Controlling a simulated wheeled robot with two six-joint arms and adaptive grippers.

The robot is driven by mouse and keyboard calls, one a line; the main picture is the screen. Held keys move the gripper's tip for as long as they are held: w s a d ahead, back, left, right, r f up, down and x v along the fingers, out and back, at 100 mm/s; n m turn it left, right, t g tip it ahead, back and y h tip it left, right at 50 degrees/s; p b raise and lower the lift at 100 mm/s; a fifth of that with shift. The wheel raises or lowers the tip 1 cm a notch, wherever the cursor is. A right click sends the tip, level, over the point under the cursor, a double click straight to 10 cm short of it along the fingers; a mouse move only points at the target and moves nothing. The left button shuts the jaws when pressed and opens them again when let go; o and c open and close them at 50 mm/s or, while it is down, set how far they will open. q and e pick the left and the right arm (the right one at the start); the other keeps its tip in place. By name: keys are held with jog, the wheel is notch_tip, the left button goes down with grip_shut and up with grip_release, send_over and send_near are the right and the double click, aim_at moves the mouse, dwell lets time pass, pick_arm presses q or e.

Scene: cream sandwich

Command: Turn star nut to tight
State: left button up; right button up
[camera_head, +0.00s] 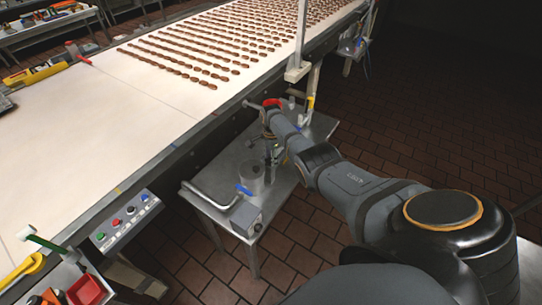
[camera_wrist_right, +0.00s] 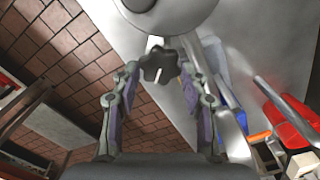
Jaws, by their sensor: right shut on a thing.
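In the right wrist view a dark star nut (camera_wrist_right: 159,65) with rounded lobes lies between the two fingertips of my right gripper (camera_wrist_right: 160,74). The gripper is shut on the nut, one finger on each side. A round pale metal part (camera_wrist_right: 170,14) is just beyond the nut at the top of the view. In the head view my right arm reaches from the right to the small metal table beside the conveyor. The nut is too small to make out there. My left gripper is in neither view.
The conveyor (camera_head: 150,100) bears rows of brown pieces. A button panel (camera_head: 126,219) is on its near side. Brick-tiled floor is open at the right.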

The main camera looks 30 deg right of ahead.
jog(key=m+p, duration=0.1)
jog(key=m, duration=0.3)
jog(key=shift+s+r, duration=0.1)
jog(key=m, duration=0.4)
jog(key=shift+a+m, duration=0.1)
jog(key=shift+m, duration=0.2)
dwell(0.4)
jog(key=o, duration=1.2)
jog(key=shift+c, duration=0.2)
notch_tip(320, 180, up, 12)
